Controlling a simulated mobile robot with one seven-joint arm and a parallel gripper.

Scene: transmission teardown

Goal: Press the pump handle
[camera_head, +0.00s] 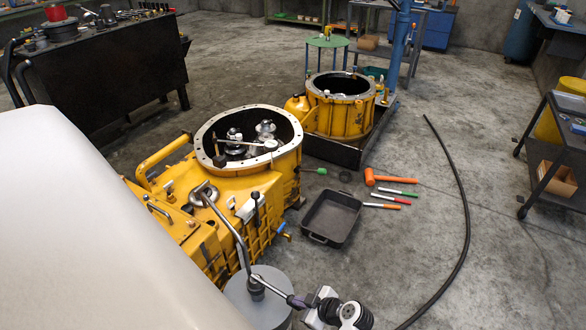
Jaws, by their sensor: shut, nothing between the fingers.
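A grey drum (262,298) stands at the bottom centre with a pump fitting on its top. A long thin metal tube (232,232) rises from the fitting and leans up-left to a hooked end over the yellow housing. The pump handle (271,286) is a thin lever slanting down-right from the fitting, with a dark purplish end. My gripper (312,303), white and black, is at the bottom edge, beside the handle's right end. It is shut and empty. Whether it touches the handle cannot be told, and its fingertips are hard to make out.
The large yellow transmission housing (230,183) stands just behind the drum. A black tray (330,217), an orange mallet (390,179) and several coloured-handled tools lie on the floor to its right.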

